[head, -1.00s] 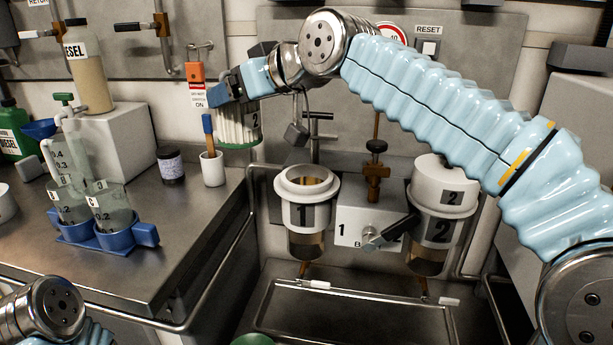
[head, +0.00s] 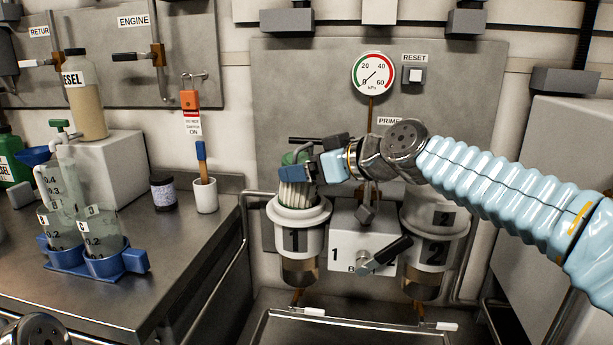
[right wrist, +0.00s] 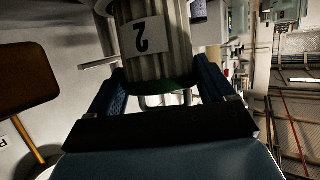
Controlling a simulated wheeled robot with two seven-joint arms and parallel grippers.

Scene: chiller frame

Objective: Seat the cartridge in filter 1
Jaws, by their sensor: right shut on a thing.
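The pale pleated cartridge (head: 294,196) with a green end is upright at the open mouth of filter 1 (head: 297,243), a white housing marked 1. Its lower end meets the rim in the picture; I cannot tell how far it is inside. My right gripper (head: 314,172) reaches in from the right and is shut on the cartridge's side. In the right wrist view the cartridge (right wrist: 153,55) sits between both fingers, and its label 2 appears upside down. My left gripper is out of view; only part of my left arm shows at the bottom left.
Filter 2 (head: 432,255) stands to the right, partly behind my right arm. A valve block (head: 345,235) with a black-handled lever (head: 385,256) sits between the filters. A gauge (head: 373,74) is above. Beakers in a blue holder (head: 68,256) and a brush cup (head: 206,196) occupy the left bench.

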